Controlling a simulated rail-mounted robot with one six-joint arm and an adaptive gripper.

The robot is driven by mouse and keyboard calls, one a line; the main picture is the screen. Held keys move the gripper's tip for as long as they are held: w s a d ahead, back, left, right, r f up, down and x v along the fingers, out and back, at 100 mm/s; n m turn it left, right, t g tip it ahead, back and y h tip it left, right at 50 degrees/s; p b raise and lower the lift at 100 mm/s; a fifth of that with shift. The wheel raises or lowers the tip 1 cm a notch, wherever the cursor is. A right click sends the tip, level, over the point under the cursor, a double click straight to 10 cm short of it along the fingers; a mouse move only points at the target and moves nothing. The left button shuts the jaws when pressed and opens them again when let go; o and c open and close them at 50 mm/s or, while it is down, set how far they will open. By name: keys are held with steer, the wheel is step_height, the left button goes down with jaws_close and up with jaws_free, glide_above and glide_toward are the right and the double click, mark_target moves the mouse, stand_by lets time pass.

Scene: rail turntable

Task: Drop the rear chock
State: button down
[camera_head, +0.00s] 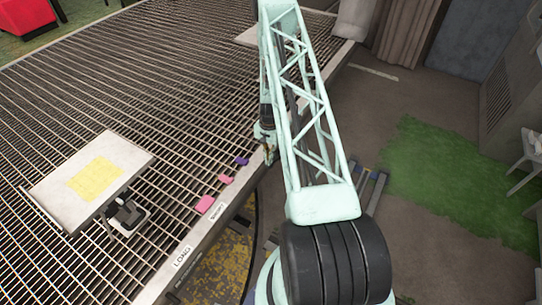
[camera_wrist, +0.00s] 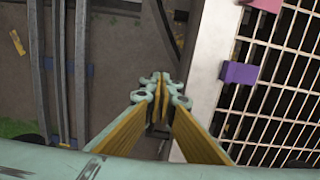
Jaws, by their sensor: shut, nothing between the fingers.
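Small wedge-like blocks, possibly the chocks, lie along the right edge of the grated deck: a pink block (camera_head: 205,204), a magenta block (camera_head: 226,179) and a purple block (camera_head: 241,160). I cannot tell which is the rear chock. In the head view my gripper (camera_head: 268,150) is small and partly unclear.
The grated deck (camera_head: 150,70) fills the left, with LOAD (camera_head: 182,256) marked on its border. A flat white platform with a yellow patch (camera_head: 95,178) stands on it. Metal rails (camera_wrist: 81,70) run along the floor beside the deck. Green matting (camera_head: 440,170) lies at right.

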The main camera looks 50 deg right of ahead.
steer(key=shift+a+f, duration=0.4)
steer(key=shift+f, duration=0.15)
steer(key=shift+a+f, duration=0.15)
steer(key=shift+f, duration=0.05)
steer(key=shift+a+f, duration=0.2)
steer(key=shift+f, duration=0.05)
steer(key=shift+s+a+f+h+p, duration=0.1)
steer(key=shift+a+f+h+p, duration=0.4)
steer(key=shift+p, duration=1.3)
steer(key=shift+a+f+h+p, duration=0.15)
steer(key=shift+f+h+p, duration=0.35)
steer(key=shift+f+p, duration=0.95)
steer(key=shift+s+a+f+h+p, duration=0.1)
steer(key=shift+a+f+h+p, duration=0.35)
steer(key=shift+p, duration=1.75)
steer(key=shift+d+f, duration=0.1)
steer(key=shift+f, duration=0.1)
steer(key=shift+s+a+f+b, duration=0.1)
steer(key=shift+a+f+b, duration=0.15)
steer(key=shift+f+b, duration=0.65)
steer(key=shift+a+f+b, duration=0.2)
steer(key=shift+f+b, duration=0.35)
steer(key=shift+f, duration=0.55)
